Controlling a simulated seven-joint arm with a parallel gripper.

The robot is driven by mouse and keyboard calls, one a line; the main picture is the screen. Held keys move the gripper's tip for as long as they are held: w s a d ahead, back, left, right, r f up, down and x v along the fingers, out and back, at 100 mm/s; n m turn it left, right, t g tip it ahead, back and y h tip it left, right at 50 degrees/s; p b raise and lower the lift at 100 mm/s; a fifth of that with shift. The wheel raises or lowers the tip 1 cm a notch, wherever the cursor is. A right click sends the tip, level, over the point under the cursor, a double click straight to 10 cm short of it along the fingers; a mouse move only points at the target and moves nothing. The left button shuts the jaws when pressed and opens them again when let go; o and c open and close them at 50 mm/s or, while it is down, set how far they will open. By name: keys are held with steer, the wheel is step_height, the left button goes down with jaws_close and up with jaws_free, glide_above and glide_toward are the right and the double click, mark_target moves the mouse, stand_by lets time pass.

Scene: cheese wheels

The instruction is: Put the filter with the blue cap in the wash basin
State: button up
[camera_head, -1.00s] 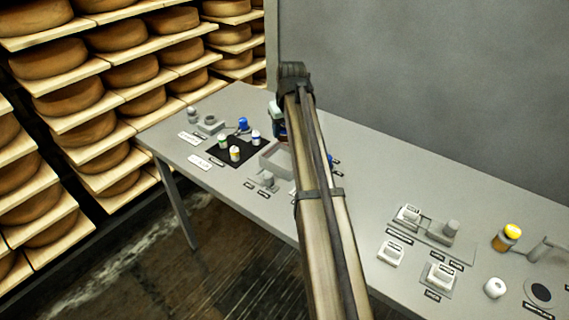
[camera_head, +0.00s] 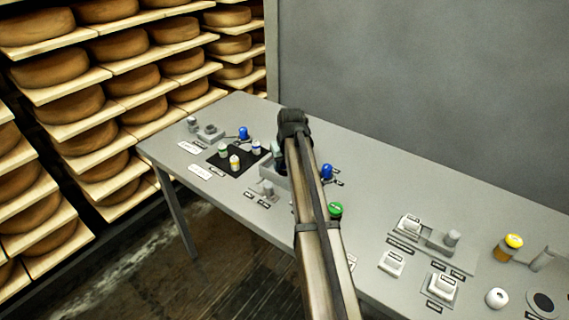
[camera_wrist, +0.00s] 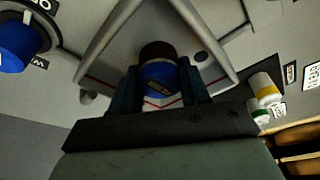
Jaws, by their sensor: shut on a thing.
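My gripper (camera_wrist: 158,78) is shut on the filter with the blue cap (camera_wrist: 161,72) in the wrist view. The blue cap faces the camera between the two fingers, and a dark part shows beyond it. The filter is over or inside the grey wash basin (camera_wrist: 107,32), whose walls flank it; I cannot tell whether it touches the floor. A red line and a dark round hole show in the basin. In the head view the basin (camera_head: 268,178) is partly covered by my arm, and the held filter is hidden.
A blue knob (camera_head: 327,172) and a green knob (camera_head: 335,209) are right of my arm. Grey fixtures (camera_head: 410,222) and an amber jar (camera_head: 509,248) stand farther right.

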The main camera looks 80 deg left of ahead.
steer(key=shift+f, duration=0.1)
steer(key=o, duration=1)
steer(key=shift+o, duration=0.2)
steer(key=v, duration=1.2)
steer(key=shift+w, duration=0.1)
